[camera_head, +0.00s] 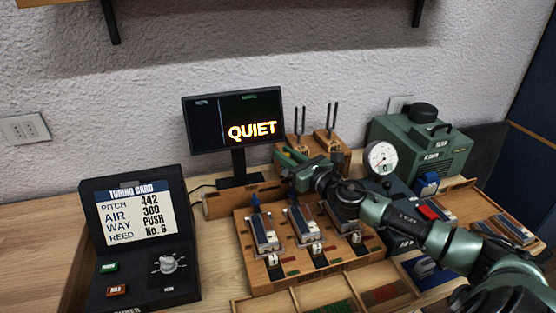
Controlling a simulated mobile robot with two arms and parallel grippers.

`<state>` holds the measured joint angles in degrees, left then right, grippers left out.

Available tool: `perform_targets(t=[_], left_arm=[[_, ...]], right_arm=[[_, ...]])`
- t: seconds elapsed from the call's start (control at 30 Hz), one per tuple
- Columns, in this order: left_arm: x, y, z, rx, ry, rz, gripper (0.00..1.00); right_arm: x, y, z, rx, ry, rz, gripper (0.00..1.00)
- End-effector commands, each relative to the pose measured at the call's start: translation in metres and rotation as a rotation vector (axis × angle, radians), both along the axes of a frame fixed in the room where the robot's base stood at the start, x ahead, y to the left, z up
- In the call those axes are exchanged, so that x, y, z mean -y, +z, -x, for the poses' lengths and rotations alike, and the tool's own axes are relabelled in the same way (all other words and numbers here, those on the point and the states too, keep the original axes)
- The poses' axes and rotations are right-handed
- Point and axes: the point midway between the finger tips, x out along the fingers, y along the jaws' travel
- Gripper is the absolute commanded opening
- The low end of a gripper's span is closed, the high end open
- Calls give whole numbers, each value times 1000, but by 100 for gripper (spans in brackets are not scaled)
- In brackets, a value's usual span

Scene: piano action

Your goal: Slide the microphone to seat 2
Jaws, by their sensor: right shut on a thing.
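My right gripper (298,174) reaches in from the right over the back of the wooden reed block (262,279). It is shut at the wooden rail (230,201) behind the block. The microphone cannot be made out clearly. It seems to be what the gripper holds, mostly hidden by the jaws and wrist. The block has several seats with small number tags at the front, too small to read surely. Metal reed units stand in the left seat (264,233) and the middle seat (304,224). My wrist partly covers the right seat. My left gripper is out of view.
A monitor reading QUIET (233,122) stands behind the rail. Two tuning forks on wooden boxes (330,141), a round gauge (380,158) and a green machine (432,150) stand behind my arm. A black tuning card case (135,225) is at left. Compartment trays (262,306) lie in front.

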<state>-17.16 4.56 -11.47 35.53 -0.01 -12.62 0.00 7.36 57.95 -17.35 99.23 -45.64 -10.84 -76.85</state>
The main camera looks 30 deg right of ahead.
Motion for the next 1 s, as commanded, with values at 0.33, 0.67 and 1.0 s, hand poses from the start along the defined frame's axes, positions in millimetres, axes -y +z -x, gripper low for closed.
perform_targets(t=[0.33,0.67,1.0], left_arm=[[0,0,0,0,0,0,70],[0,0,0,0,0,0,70],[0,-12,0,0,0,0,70]], right_arm=[[0,-1,0,-2,1,-1,43],[0,-1,1,-1,0,0,43],[3,-5,32,-5,1,4,43]])
